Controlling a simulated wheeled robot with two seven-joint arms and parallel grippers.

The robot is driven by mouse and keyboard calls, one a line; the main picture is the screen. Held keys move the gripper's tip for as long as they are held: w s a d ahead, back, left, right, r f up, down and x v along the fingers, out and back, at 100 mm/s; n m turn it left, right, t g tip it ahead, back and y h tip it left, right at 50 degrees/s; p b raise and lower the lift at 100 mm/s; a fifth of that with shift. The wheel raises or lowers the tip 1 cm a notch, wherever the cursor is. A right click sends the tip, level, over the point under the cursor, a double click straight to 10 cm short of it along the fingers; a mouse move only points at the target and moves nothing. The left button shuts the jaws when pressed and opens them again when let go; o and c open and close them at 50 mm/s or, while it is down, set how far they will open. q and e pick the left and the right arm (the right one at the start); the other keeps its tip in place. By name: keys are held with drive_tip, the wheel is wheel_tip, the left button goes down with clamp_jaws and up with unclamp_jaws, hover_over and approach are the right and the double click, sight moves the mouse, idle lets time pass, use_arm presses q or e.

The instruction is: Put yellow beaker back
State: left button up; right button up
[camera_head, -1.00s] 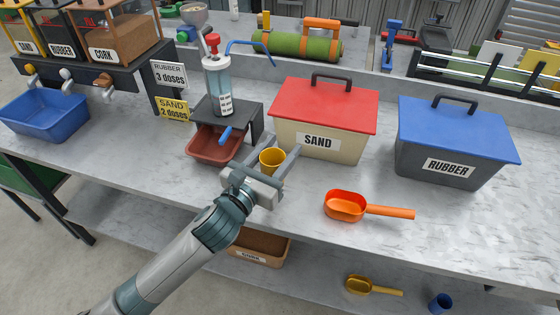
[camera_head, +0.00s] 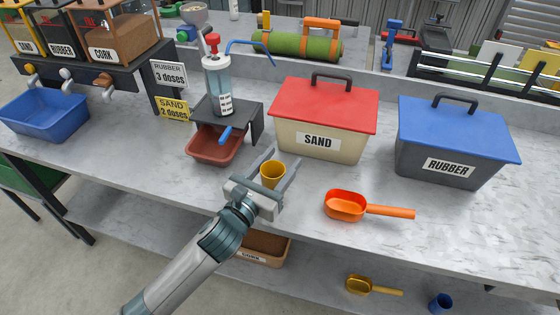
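The yellow beaker (camera_head: 272,175) is upright between the two fingers of my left gripper (camera_head: 279,167), in front of the red tray and the sand box. The fingers lie close along both sides of the beaker, and the gripper looks shut on it. The beaker's lower part is partly hidden by the gripper, and I cannot tell whether its base touches the bench. My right gripper is not in view.
A sand box with a red lid (camera_head: 323,110) and a rubber box with a blue lid (camera_head: 455,135) stand behind. An orange scoop (camera_head: 346,206) lies to the right. A red tray (camera_head: 214,146) sits under the pump stand (camera_head: 240,110).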

sight(266, 179)
use_arm(q)
drive_tip(key=shift+o, duration=0.8)
drive_tip(key=shift+r, duration=0.1)
drive_tip(key=b+v, duration=0.1)
drive_tip(key=v, duration=1.1)
